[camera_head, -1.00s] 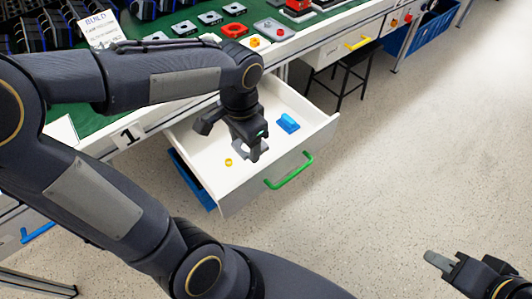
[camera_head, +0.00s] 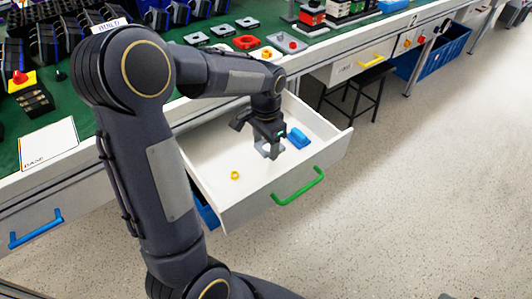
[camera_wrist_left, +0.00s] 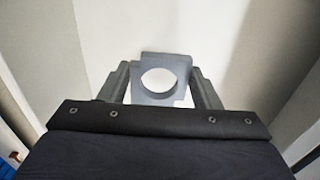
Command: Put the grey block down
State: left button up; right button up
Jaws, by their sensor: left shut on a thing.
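The grey block (camera_head: 267,150) is in my left gripper (camera_head: 270,145), inside the open white drawer (camera_head: 215,187). In the left wrist view the grey block (camera_wrist_left: 161,80) is a plate-like piece with a round hole, between the two fingers of the left gripper (camera_wrist_left: 160,88). The gripper is shut on it. I cannot tell whether the block touches the drawer floor. My right gripper is not in view.
A blue block (camera_head: 298,138) lies in the drawer, right of my gripper. A small yellow ring (camera_head: 235,175) lies to the left. The drawer has a green handle (camera_head: 298,187). The green-topped workbench (camera_head: 100,140) stands behind, with several parts on it.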

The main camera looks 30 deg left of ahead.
pick_arm(q)
jog(key=shift+w+f, duration=0.2)
jog(key=shift+f, duration=0.15)
jog(key=shift+w+a+f+b, duration=0.1)
jog(key=shift+f+b, duration=0.25)
jog(key=shift+f, duration=0.5)
jog(key=shift+w+a+f+b, duration=0.1)
jog(key=shift+f+b, duration=0.2)
jog(key=shift+f, duration=0.5)
jog(key=shift+f, duration=0.1)
jog(key=o, duration=1.1)
